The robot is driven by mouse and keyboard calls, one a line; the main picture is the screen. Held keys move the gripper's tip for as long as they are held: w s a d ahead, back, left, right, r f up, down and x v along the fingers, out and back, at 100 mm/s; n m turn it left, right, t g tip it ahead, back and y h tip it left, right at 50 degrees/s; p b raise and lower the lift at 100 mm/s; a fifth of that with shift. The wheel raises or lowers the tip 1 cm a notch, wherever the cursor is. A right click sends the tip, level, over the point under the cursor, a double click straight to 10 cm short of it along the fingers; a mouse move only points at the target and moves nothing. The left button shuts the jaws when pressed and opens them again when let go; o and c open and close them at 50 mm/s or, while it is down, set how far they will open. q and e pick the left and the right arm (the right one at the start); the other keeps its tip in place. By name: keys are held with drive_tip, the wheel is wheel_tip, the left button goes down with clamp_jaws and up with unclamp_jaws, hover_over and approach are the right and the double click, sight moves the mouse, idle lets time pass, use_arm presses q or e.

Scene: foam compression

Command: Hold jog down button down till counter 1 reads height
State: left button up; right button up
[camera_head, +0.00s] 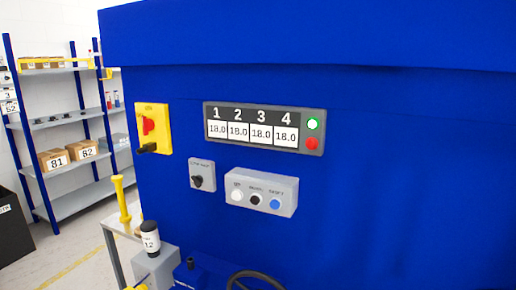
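A counter panel (265,128) is on the front of the big blue machine (400,170). Its counters are numbered 1 to 4, and each reads 18.0; counter 1 (217,129) is leftmost. A green light (313,124) glows at the panel's right, above a red one (312,143). Below is a grey button box (262,192) with a white button (237,196), a black button (255,199) and a blue button (275,203). Their labels are too small to read surely, so I cannot tell which is jog down. Neither of my grippers shows.
A yellow plate with a red switch (149,124) and a small grey box with a black knob (202,176) are on the machine's left. A black handwheel (254,281) and grey box (154,266) are low in front. Shelving (70,120) stands far left.

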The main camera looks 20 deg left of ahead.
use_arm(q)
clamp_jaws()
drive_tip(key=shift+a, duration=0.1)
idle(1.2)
